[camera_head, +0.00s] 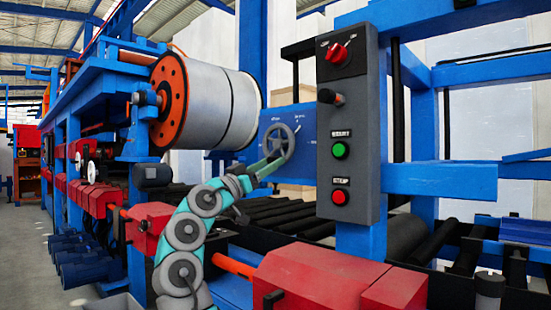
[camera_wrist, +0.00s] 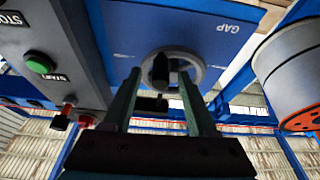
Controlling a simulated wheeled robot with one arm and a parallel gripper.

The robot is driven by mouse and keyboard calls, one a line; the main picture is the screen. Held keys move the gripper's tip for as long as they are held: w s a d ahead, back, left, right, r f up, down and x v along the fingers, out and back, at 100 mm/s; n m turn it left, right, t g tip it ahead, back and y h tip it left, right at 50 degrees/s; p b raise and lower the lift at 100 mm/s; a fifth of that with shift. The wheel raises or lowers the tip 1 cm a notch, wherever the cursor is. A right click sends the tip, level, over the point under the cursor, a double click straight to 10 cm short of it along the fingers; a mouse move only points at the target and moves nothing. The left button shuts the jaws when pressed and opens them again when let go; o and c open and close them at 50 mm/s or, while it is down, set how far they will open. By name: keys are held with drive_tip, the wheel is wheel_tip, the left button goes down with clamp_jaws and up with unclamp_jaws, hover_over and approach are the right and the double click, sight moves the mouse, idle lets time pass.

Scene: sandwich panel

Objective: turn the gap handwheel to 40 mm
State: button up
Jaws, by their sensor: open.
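The gap handwheel (camera_head: 278,143) is a grey spoked wheel on a blue panel (camera_head: 309,122) with a scale too small to read. In the wrist view, which is upside down, the handwheel (camera_wrist: 198,68) lies ahead of my gripper, with the word GAP on the panel (camera_wrist: 130,35). A dark knob (camera_wrist: 160,68) on the wheel shows between the fingertips. My gripper (camera_head: 262,168) is open, its two greenish fingers (camera_wrist: 160,76) spread at the wheel's front. I cannot tell whether they touch it. The wheel's setting is not readable.
A grey control box (camera_head: 352,120) with a red selector, green START button (camera_head: 340,150) and red stop button (camera_head: 340,196) stands just right of the wheel. A large coil (camera_head: 215,103) hangs to the left. Red housings (camera_head: 325,280) and rollers lie below.

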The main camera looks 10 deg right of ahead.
sight(276, 144)
drive_tip(key=shift+x, duration=1.45)
drive_tip(key=shift+c, duration=0.2)
drive_tip(key=shift+a, duration=0.1)
clamp_jaws()
